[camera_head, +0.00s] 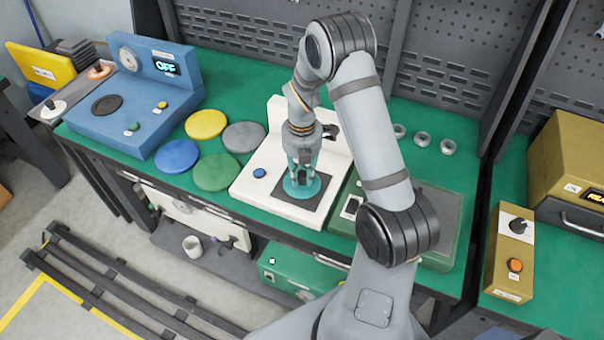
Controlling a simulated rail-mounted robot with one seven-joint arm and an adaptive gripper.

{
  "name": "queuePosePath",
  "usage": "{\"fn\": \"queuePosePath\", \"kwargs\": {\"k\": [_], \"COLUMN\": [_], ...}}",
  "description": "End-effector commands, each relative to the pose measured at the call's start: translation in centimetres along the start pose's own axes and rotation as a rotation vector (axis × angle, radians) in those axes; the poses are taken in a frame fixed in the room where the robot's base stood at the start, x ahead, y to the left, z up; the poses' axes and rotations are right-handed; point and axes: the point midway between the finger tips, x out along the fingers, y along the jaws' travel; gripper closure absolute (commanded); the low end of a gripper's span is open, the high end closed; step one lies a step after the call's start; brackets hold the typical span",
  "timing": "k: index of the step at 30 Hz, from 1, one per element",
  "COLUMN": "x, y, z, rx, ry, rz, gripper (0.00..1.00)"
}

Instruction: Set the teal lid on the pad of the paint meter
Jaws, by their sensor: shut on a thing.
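The teal lid (296,193) is a round disc under my gripper (303,178), whose fingers are shut on it. The lid is over the dark square pad (322,193) of a white instrument (256,190) with a blue button, which may be the paint meter; no label confirms it. I cannot tell whether the lid touches the pad or is slightly above it. My gripper and wrist hide part of the lid, the pad and the instrument's raised back.
Yellow (206,124), grey (244,137), blue (177,156) and green (215,172) discs lie left of the white instrument. A blue machine (122,125) reading OFF stands further left. A green device (349,207) is close on the right. Several metal rings (422,138) lie behind my arm.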

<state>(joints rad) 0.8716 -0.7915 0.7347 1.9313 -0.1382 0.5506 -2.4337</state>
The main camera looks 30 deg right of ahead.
Motion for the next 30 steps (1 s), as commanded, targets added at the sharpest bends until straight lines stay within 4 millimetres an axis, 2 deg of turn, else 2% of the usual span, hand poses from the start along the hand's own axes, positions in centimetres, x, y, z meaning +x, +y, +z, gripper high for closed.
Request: {"fn": "queuePosePath", "kwargs": {"k": [10,11,19,30], "x": [0.44,0.33,0.28,-0.30], "y": [0.02,0.00,-0.01,0.00], "z": [0.04,0.02,0.01,0.04], "rx": [0.000,0.000,0.000,0.000], "ry": [-0.001,0.000,0.000,-0.001], "rz": [0.001,0.000,0.000,0.001], "gripper": [1.00,0.75,0.59,0.58]}}
